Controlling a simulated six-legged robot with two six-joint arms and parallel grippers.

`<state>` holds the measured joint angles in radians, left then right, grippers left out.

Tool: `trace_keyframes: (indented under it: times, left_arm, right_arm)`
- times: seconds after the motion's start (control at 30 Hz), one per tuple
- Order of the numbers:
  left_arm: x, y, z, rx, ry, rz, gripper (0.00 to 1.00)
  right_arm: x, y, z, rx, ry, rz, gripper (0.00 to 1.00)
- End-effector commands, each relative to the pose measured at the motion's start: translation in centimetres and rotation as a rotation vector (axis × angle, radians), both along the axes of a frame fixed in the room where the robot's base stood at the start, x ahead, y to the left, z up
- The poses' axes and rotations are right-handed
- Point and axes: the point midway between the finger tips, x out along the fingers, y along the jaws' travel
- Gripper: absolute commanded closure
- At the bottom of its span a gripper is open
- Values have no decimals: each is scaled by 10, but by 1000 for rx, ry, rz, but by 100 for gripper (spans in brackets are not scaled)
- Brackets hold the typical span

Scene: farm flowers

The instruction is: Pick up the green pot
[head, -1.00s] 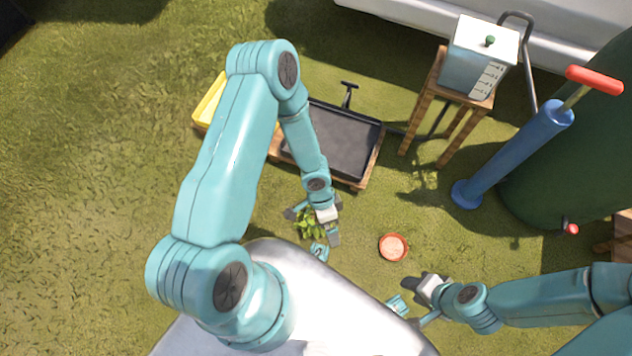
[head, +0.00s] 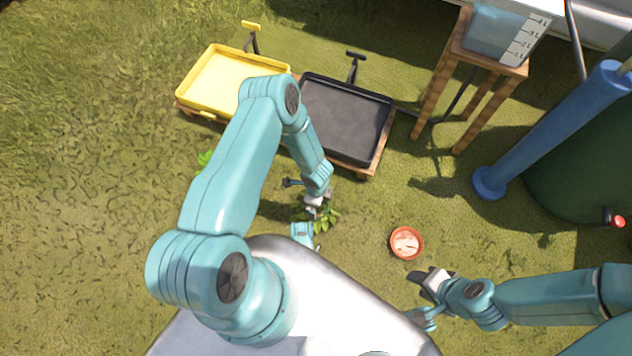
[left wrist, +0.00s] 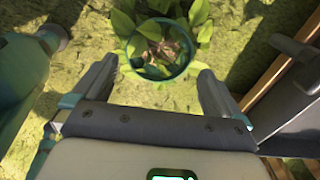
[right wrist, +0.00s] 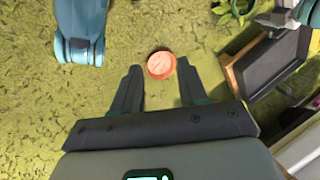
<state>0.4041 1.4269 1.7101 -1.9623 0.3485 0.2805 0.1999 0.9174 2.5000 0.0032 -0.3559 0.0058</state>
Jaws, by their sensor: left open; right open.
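The green pot (left wrist: 187,68) shows in the left wrist view as a round green rim with soil and leaves inside. Leaves spread out around it on the grass. My left gripper (left wrist: 158,78) is open, with one finger on each side of the pot's near edge; I cannot tell whether they touch it. In the head view, leaves of the plant (head: 326,220) show beside my left gripper (head: 305,198), and the pot itself is mostly hidden. My right gripper (head: 424,284) is open and empty, beside a small orange-red pot or dish (head: 406,242).
A yellow tray (head: 214,76) and a black tray (head: 345,120) rest on wooden carts beyond the left arm. A wooden stand (head: 430,95), a blue cylinder (head: 545,137) and a large green barrel (head: 590,165) stand at right. The grass at left is open.

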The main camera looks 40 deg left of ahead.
Motion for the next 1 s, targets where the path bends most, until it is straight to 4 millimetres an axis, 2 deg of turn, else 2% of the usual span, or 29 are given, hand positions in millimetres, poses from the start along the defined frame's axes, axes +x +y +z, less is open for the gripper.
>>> trace_keyframes:
  times: [0.03, 0.1, 0.37, 0.63, 0.9, 0.97, 1.0]
  left_arm:
    - [0, 0, -16, 0, 1, 1, 0]
    - [0, 1, -26, 0, 0, 2, 0]
    - [1, 2, -42, 0, 0, 1, 0]
    - [0, 3, -85, 0, 1, 1, 0]
    - [0, 3, -86, 0, 0, 1, 0]
    - [0, 3, -86, 0, 0, 1, 20]
    - [0, 3, -86, 0, 0, 1, 33]
  right_arm:
    - [1, -1, -9, 0, -1, -5, 57]
    - [4, -2, -14, -3, -11, -6, 57]
    - [10, -3, -22, -6, -32, -10, 57]
    - [30, -7, -52, -19, -99, -18, 57]
    - [34, -8, -51, -22, -111, -20, 57]
    - [34, -8, -51, -22, -111, -20, 57]
    - [34, -8, -51, -21, -111, -20, 57]
